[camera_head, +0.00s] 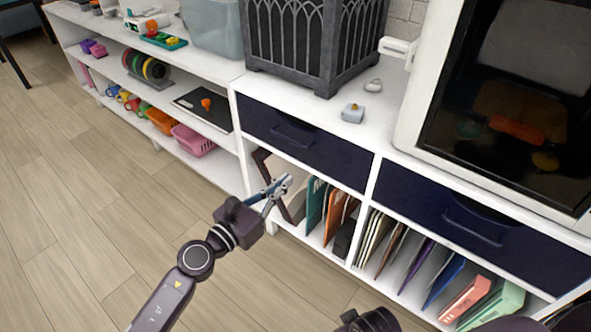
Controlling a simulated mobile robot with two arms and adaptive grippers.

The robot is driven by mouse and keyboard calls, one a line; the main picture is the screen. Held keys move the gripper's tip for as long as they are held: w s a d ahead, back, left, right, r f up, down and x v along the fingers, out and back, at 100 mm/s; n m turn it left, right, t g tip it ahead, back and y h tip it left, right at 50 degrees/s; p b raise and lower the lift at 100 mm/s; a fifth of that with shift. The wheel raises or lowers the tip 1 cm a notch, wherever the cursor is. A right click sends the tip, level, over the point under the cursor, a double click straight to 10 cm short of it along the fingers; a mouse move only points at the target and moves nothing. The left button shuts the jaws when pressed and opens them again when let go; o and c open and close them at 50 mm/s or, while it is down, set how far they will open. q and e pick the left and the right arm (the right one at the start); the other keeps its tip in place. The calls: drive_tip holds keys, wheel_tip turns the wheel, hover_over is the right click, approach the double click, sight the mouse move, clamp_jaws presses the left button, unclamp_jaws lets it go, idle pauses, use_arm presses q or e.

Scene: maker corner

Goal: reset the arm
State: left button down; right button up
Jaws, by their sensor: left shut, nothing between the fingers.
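My left gripper (283,184) is at the end of my left arm, which comes in from the lower left. It is shut and empty, in front of the white shelf unit's open lower compartments, below the left dark blue drawer (295,134). I cannot tell whether its fingertips touch the shelf. Dark parts of my body show along the bottom right edge. I cannot make out a right gripper there.
The white shelf holds colored folders (450,280) below the drawers. A white cabinet with a dark door (510,110) and a dark lantern-like box (303,45) stand on top. A pink basket (193,140) sits on the left shelf. The wooden floor (80,230) is clear at left.

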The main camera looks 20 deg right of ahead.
use_arm(q)
drive_tip(key=shift+v, duration=1.05)
